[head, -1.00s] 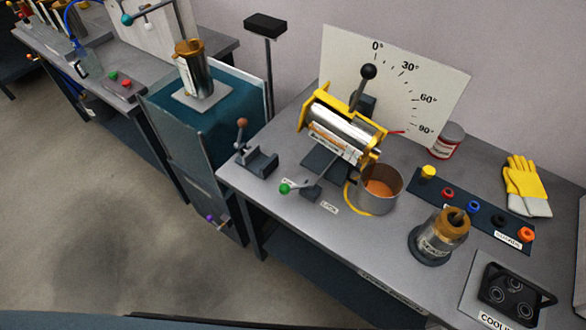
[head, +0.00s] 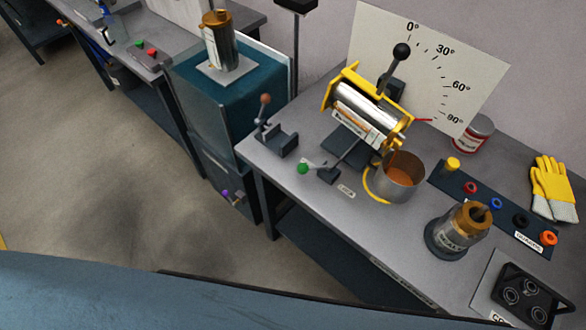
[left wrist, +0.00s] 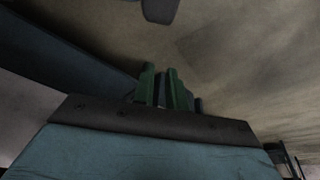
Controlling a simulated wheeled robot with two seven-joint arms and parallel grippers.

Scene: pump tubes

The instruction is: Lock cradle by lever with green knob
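The cradle (head: 351,75) is a yellow-ended frame holding a silver tube (head: 367,107), tilted down to the right. The lever with the green knob (head: 303,168) lies low at the cradle's front left. The LOCK label (head: 346,191) lies on the bench to the right of the knob, apart from it. In the left wrist view my left gripper (left wrist: 162,82) shows two green fingers with a narrow gap and nothing seen between them. Their lower parts are hidden behind a dark edge. Neither gripper shows in the head view, so both are away from the lever there.
A metal pot (head: 400,178) stands under the tube's lower end. A black-knobbed lever (head: 401,51) rises by the angle board (head: 480,75). A small grey holder (head: 280,143) sits left of the green knob. A blue surface (head: 150,295) fills the lower left.

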